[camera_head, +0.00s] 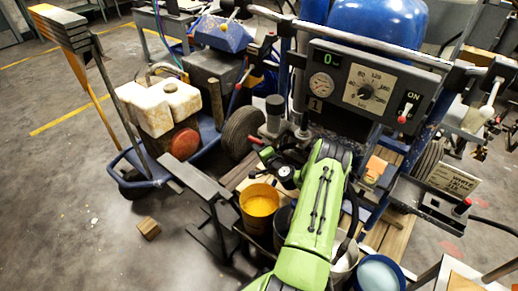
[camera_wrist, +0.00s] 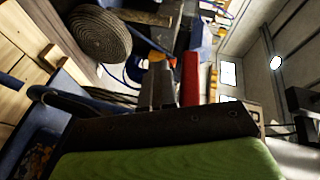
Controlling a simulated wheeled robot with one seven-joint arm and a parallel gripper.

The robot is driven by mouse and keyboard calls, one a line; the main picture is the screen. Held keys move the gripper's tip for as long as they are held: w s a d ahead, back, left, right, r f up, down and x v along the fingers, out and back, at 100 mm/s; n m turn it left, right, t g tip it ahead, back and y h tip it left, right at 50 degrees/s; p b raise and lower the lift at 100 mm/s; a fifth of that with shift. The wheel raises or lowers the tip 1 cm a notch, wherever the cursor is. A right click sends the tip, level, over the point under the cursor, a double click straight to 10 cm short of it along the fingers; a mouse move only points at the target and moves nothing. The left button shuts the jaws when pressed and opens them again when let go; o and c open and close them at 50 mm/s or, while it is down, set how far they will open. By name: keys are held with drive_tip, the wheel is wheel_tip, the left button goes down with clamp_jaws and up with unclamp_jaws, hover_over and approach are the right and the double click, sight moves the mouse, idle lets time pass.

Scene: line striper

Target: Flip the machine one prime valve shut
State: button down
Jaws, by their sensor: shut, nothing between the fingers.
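Machine one is the striper with the gauge panel (camera_head: 365,85), marked with a 1. A red-tipped lever (camera_head: 257,140) sticks out low on its left side, above the yellow paint bucket (camera_head: 259,205). It looks like the prime valve handle, but I cannot be certain. In the wrist view, my gripper (camera_wrist: 162,82) is shut and empty, its grey fingers together. A red bar (camera_wrist: 191,78) stands just right of the fingers; whether they touch is unclear. In the head view my green arm reaches toward the machine's lower front, and my fingertips cannot be made out.
A second cart with a white tank (camera_head: 160,105) and a wheel (camera_head: 241,132) stands to the left. A dark metal stand (camera_head: 205,205) and several buckets crowd the machine's front. A small wooden block (camera_head: 148,228) lies on open floor at lower left.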

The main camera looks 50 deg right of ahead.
drive_tip(key=shift+w+r, duration=0.1)
drive_tip(key=shift+r, duration=0.05)
idle(0.4)
drive_tip(key=p+v, duration=0.3)
drive_tip(key=v, duration=1.3)
drive_tip(key=shift+w, duration=0.1)
